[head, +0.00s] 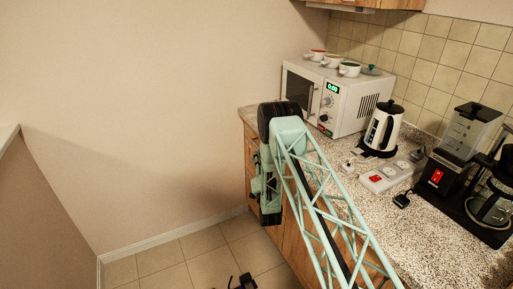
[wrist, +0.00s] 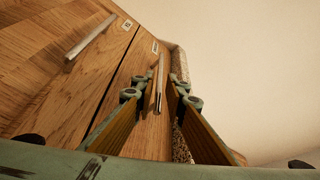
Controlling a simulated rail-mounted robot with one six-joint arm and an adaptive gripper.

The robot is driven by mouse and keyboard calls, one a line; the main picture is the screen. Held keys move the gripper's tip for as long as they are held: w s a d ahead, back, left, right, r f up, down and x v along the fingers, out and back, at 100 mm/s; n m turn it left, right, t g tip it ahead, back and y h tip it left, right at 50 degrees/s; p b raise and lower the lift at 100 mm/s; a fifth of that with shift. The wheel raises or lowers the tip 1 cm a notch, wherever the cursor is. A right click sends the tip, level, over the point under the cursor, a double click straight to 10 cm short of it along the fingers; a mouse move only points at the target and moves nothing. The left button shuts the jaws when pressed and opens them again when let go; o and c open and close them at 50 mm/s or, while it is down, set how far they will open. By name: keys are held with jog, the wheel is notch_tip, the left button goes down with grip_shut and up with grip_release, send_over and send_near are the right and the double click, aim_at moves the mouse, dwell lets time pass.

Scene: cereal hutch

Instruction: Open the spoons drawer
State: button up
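In the wrist view, a wooden front (wrist: 146,122) with an upright-looking metal bar handle (wrist: 159,76) is straight ahead. My gripper (wrist: 158,97) is open, with one finger on each side of this handle. I cannot tell whether either finger touches it. A second wooden front (wrist: 85,85) with a similar bar handle (wrist: 91,38) lies to the left. Both fronts look closed. Each has a small label, too small to read, so I cannot tell which is the spoons drawer. In the head view my arm hides most of the cabinet fronts.
The speckled counter (head: 432,237) carries a white microwave (head: 351,98) with cups on it, a kettle (head: 383,128), a power strip (head: 390,175) and a coffee maker (head: 461,140). Tiled floor (head: 190,262) and a bare wall (head: 150,100) lie to the left.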

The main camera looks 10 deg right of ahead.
aim_at(256, 144)
jog(key=shift+b+x, duration=0.55)
jog(key=shift+x, duration=3.4)
grip_shut()
